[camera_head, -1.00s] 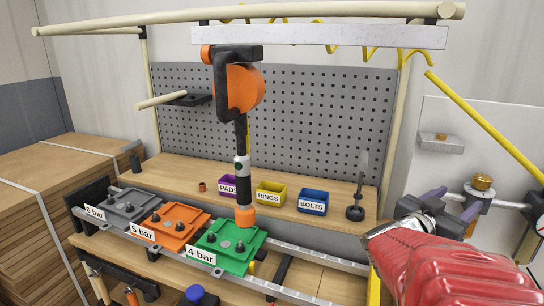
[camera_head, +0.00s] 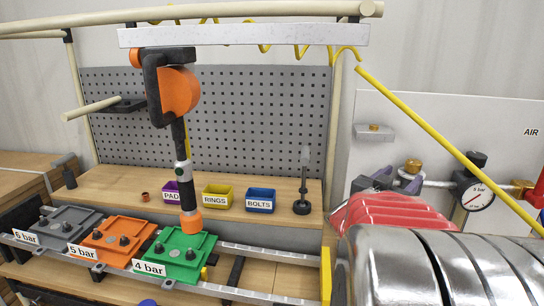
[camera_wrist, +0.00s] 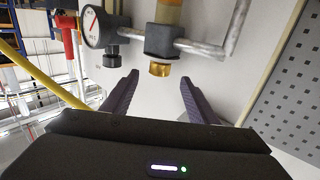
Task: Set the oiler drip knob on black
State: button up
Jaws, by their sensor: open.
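A brass-coloured knob (camera_head: 413,165) sits on top of a fitting in the air pipe on the wall at right. I take it for the oiler drip knob. It also shows in the wrist view (camera_wrist: 160,68), upside down there, between the lines of my two purple fingers. My gripper (camera_wrist: 158,82) is open and empty, with its fingertips apart from the knob. In the head view my gripper (camera_head: 393,180) is partly hidden by my red arm, just below and left of the knob. I cannot make out any black mark by the knob.
A gauge (camera_head: 477,196) with a black knob (camera_head: 478,158) stands right of the brass knob on the same pipe. A yellow hose (camera_head: 440,125) slants across in front. A small grey bracket (camera_head: 374,133) is above left. Grey, orange and green pallets (camera_head: 174,256) are far left.

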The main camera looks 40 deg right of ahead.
aim_at(411, 168)
jog(key=shift+w+d, duration=0.15)
jog(key=shift+d, duration=1.1)
jog(key=shift+w+d, duration=0.2)
jog(key=shift+d, duration=1.1)
jog(key=shift+w+d, duration=0.15)
jog(key=shift+d, duration=1.1)
jog(key=shift+c, duration=0.3)
jog(key=c, duration=0.9)
jog(key=shift+a, duration=0.2)
jog(key=shift+c, duration=0.5)
jog(key=shift+d, duration=0.1)
